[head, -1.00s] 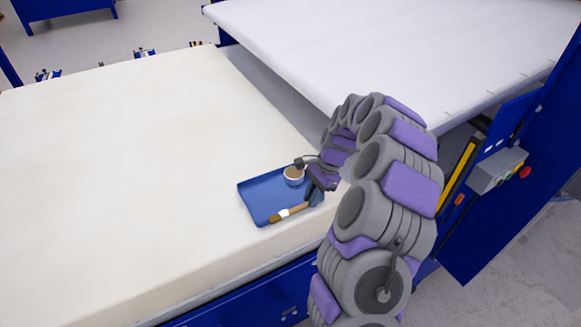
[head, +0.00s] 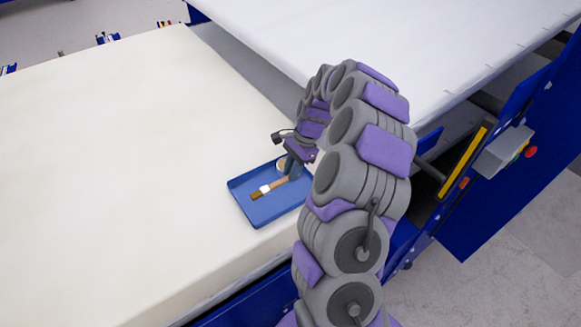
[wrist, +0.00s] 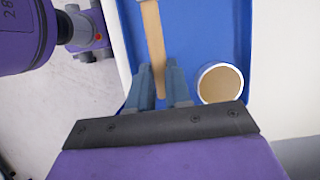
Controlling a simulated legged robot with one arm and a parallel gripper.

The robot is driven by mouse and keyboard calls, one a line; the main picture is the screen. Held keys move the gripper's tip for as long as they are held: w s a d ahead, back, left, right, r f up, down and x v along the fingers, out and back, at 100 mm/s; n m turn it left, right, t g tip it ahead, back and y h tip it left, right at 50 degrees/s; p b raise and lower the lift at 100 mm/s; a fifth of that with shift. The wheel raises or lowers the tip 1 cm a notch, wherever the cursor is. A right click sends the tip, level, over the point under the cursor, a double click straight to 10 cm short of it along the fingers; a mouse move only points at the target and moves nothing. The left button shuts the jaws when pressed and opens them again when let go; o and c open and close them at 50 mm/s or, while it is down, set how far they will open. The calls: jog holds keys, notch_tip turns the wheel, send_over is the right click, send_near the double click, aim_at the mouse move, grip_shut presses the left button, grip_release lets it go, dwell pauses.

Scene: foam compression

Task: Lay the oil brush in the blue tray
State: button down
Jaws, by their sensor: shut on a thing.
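The oil brush (head: 266,188) has a wooden handle, a pale ferrule and brown bristles that point left in the head view. My gripper (head: 290,174) is shut on its handle, which also shows between the fingers in the wrist view (wrist: 153,35). The brush is over the blue tray (head: 275,213), within its outline; I cannot tell whether it touches the tray floor. The bristles are out of the wrist view. The tray lies on the cream foam block, near its front right corner.
A small round cup with brown contents (wrist: 220,83) stands in the tray beside my fingers, mostly hidden in the head view. The cream foam block (head: 110,170) is clear to the left. A white slab (head: 400,50) lies behind, and a grey control box (head: 505,150) is at right.

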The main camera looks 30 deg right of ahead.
aim_at(288, 195)
notch_tip(288, 195, down, 3)
jog(key=shift+f+b, duration=0.1)
jog(key=shift+b, duration=0.65)
jog(key=shift+f+p, duration=0.3)
jog(key=shift+f, duration=2.05)
jog(key=c, duration=1)
grip_release()
jog(key=p+v, duration=0.2)
jog(key=v, duration=1.5)
jog(key=shift+d, duration=0.1)
